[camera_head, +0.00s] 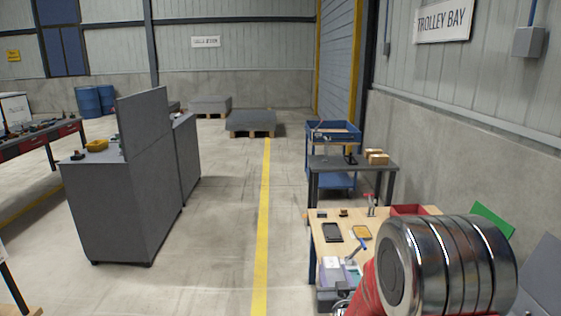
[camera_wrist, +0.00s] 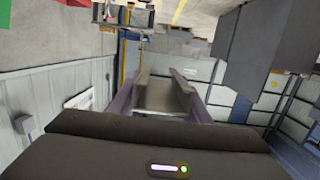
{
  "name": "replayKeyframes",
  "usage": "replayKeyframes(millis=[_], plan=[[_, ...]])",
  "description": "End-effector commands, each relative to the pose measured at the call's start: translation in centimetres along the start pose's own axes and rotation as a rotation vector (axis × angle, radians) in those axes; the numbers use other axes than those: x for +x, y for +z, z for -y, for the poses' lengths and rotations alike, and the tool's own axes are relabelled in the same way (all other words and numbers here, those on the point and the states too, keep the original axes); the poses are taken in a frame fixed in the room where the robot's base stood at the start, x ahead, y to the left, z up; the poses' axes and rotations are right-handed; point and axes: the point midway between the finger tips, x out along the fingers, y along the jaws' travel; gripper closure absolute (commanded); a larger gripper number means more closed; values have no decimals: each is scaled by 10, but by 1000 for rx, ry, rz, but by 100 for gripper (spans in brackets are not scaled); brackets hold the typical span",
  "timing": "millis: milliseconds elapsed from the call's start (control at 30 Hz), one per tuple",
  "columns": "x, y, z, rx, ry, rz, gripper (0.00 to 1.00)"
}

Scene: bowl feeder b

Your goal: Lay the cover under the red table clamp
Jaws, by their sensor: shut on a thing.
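My gripper (camera_head: 335,272) shows low in the head view, just left of my arm, with purple fingers. In the wrist view my gripper (camera_wrist: 160,85) is shut on a flat grey piece, which I take to be the cover (camera_wrist: 160,98), lying between its fingers. In the head view a pale grey face of the cover (camera_head: 333,265) seems to show there too. The red table clamp (camera_head: 370,203) stands upright at the far edge of the wooden table (camera_head: 337,212), apart from and beyond my gripper. The gap under its jaw is too small to make out.
A dark tray (camera_head: 332,232), a yellow item (camera_head: 362,232) and a red bin (camera_head: 408,210) are on the table. A grey bench (camera_head: 350,163) and blue trolley (camera_head: 333,133) stand behind.

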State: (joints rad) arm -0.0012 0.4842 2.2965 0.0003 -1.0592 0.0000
Motion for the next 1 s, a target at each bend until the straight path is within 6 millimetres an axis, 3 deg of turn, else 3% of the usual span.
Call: replayKeyframes(millis=[333, 700, 1000], plan=[[-3, -2, -1, 0, 1, -3, 88], [-46, -16, -1, 0, 1, -4, 88], [-53, -18, -1, 0, 1, -2, 88]])
